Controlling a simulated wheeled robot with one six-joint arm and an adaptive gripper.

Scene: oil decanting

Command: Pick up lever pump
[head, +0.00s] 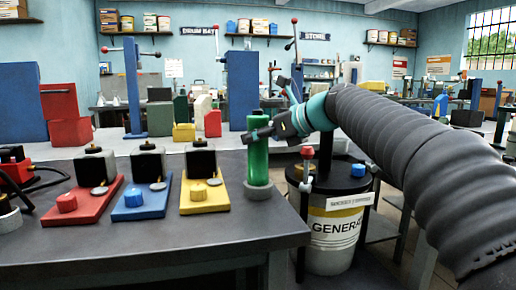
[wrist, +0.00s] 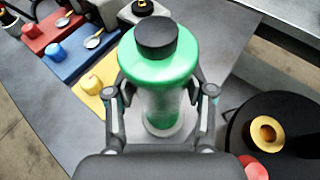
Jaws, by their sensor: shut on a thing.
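My gripper (head: 268,132) is shut on a green bottle (head: 258,160) with a dark cap, above the right edge of the dark bench. In the wrist view my gripper's fingers (wrist: 160,92) flank the bottle (wrist: 165,65) on both sides. The bottle is upright over a grey ring (head: 258,191) on the bench; I cannot tell whether its base touches the ring. A thin lever with a red knob (head: 307,153) stands by a drum to the right, apart from my gripper. I cannot tell for sure which thing is the lever pump.
Red (head: 84,203), blue (head: 142,200) and yellow (head: 205,194) trays with dark blocks and caps stand left of the bottle. A labelled drum (head: 335,225) with a black lid is close on the right. Blue columns stand on the pale bench behind.

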